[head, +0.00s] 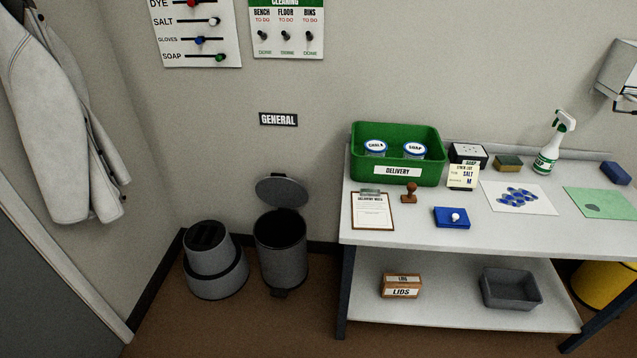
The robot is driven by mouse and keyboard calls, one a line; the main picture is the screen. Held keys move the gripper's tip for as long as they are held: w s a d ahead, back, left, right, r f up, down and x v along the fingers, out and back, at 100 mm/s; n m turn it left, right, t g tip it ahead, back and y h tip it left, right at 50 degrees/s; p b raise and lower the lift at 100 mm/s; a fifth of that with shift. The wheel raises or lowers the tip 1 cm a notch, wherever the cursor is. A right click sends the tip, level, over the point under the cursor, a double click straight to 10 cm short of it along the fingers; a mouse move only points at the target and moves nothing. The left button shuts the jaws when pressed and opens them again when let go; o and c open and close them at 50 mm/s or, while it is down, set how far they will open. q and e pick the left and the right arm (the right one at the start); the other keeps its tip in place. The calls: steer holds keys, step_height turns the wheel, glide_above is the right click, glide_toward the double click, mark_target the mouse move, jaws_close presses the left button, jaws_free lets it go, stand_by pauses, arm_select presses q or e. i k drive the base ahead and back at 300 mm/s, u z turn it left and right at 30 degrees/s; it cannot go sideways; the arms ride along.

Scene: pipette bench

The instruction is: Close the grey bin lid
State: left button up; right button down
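The grey bin (282,254) stands on the floor against the back wall, left of the bench and under the GENERAL sign. Its round grey lid (282,191) is open, tilted up at the back of the rim towards the wall. The inside of the bin looks dark, and I cannot see any contents. A pedal (279,293) shows at the bin's front foot. Neither of my grippers is in the head view.
A grey step stool (215,262) stands close to the bin's left. The white bench (405,237) is to its right, with a green delivery crate (399,170), clipboard (372,210) and spray bottle (549,150). Brown floor is clear in front of the bin. A coat (55,125) hangs at left.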

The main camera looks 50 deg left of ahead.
mark_target(277, 190)
steer(key=u, duration=1.25)
steer(key=i, duration=1.3)
steer(key=z, duration=0.3)
